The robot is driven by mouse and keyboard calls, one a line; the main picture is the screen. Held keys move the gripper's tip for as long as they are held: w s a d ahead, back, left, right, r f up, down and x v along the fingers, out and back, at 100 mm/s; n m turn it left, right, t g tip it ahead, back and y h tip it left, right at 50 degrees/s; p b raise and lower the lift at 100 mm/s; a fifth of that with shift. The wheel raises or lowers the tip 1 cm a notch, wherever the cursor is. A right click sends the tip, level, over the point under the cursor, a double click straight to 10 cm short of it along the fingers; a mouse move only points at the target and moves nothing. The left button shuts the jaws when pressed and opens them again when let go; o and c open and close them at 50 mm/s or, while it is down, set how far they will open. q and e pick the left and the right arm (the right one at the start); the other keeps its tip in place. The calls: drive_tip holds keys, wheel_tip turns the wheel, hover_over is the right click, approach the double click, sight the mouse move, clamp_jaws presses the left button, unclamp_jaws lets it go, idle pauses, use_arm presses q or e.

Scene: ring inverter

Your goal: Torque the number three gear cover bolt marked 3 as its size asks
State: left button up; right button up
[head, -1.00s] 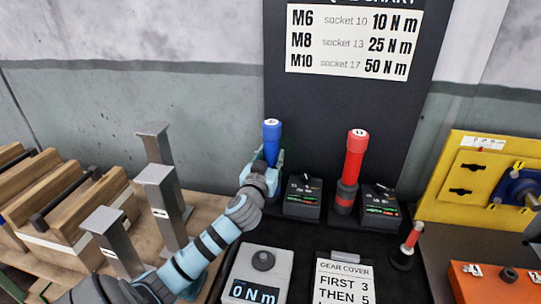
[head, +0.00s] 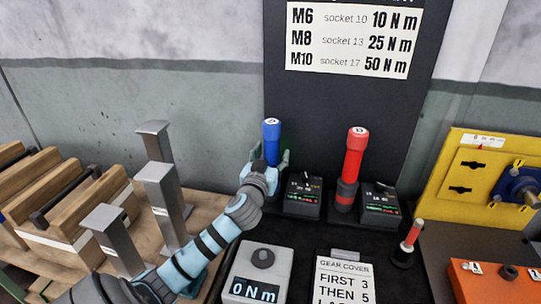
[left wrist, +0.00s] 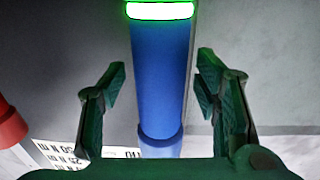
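A blue torque tool (head: 271,140) stands upright at the back of the bench. My left gripper (head: 267,160) is at its lower part. In the left wrist view the gripper's fingers (left wrist: 160,95) are apart on either side of the blue tool, with visible gaps. A red torque tool (head: 353,160) stands to its right. A torque chart (head: 350,42) pairs M6, M8 and M10 with sockets and torques. The gear cover note (head: 343,280) reads first 3, then 5; its last line is cut off. No bolt marked 3 can be made out. My right gripper is not in view.
Small setting boxes (head: 303,196) (head: 380,205) stand beside the tools. A display (head: 256,275) reads 0 N m. Grey posts (head: 160,210) and wooden blocks (head: 65,205) are left. A red-handled tool (head: 411,238), yellow panel (head: 470,170) and orange part (head: 490,285) are right.

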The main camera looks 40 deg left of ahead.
use_arm(q)
drive_tip(key=shift+f, duration=0.15)
drive_tip(key=shift+s, duration=0.15)
drive_tip(key=v, duration=1.1)
drive_tip(key=shift+s+d, duration=0.2)
drive_tip(key=shift+s, duration=0.15)
